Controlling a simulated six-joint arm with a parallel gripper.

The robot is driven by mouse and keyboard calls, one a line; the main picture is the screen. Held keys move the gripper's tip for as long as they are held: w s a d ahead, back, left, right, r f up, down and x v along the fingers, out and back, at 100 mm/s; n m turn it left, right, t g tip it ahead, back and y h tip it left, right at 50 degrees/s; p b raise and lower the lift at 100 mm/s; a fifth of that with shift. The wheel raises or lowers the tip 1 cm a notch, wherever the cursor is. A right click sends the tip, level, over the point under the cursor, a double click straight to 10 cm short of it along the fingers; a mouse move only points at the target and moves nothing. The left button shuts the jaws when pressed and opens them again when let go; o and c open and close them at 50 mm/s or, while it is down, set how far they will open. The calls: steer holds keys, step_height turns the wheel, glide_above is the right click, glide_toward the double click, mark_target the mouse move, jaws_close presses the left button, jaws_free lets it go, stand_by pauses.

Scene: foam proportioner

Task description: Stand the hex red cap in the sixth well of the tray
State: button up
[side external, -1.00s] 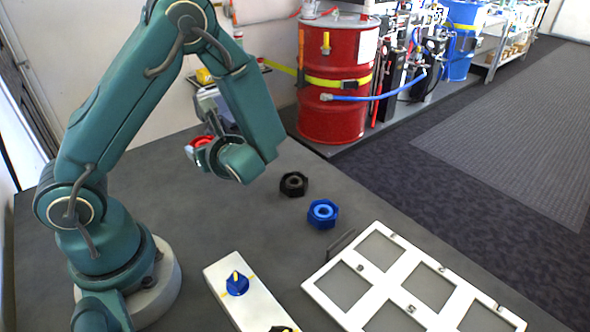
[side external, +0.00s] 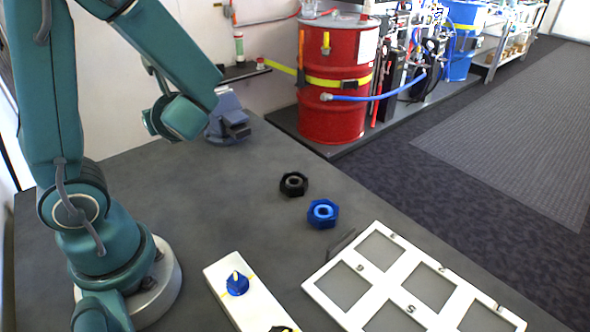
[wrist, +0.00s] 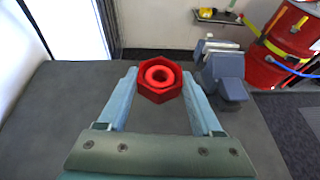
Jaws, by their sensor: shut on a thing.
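In the wrist view the hex red cap (wrist: 148,95) sits between the fingertips of my gripper (wrist: 161,84), which is shut on it. Its round ring faces the camera. In the side external view my wrist hides the cap and the fingers. The white tray (side external: 390,296) lies at the lower right, cut off by the picture's bottom edge. Its visible wells look empty. Small number marks are on its frame, too small to read surely. My gripper is well away from the tray, toward the back left of the table.
A black hex cap (side external: 293,184) and a blue hex cap (side external: 323,214) stand on the table behind the tray. A white panel with a blue knob (side external: 237,285) lies left of the tray. A blue-grey vise (side external: 228,118) stands at the back.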

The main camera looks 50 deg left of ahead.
step_height(320, 180, up, 2)
steer(key=shift+s, duration=0.1)
steer(key=s+d+f+n+g+h, duration=0.5)
steer(key=d+n+g, duration=0.1)
steer(key=n+g, duration=0.55)
steer(key=w+d+f+n+g+h, duration=0.15)
steer(key=d+n+g+h, duration=0.25)
steer(key=d+n+h, duration=0.55)
steer(key=w+d+r+n+t+h, duration=0.3)
steer(key=w+d+n+t+h, duration=0.2)
steer(key=w+n+h, duration=0.15)
steer(key=w+d+r+n+t+h, duration=0.4)
steer(key=w+d+n+t+h, duration=0.15)
steer(key=w, duration=0.25)
steer(key=g, duration=0.1)
glide_toward(354, 305)
steer(key=d+r, duration=0.1)
steer(key=s+d+r, duration=0.1)
steer(key=d, duration=0.1)
steer(key=shift+s+d+r, duration=0.15)
steer(key=shift+d+r, duration=0.05)
steer(key=shift+d, duration=0.15)
steer(key=shift+f, duration=1.95)
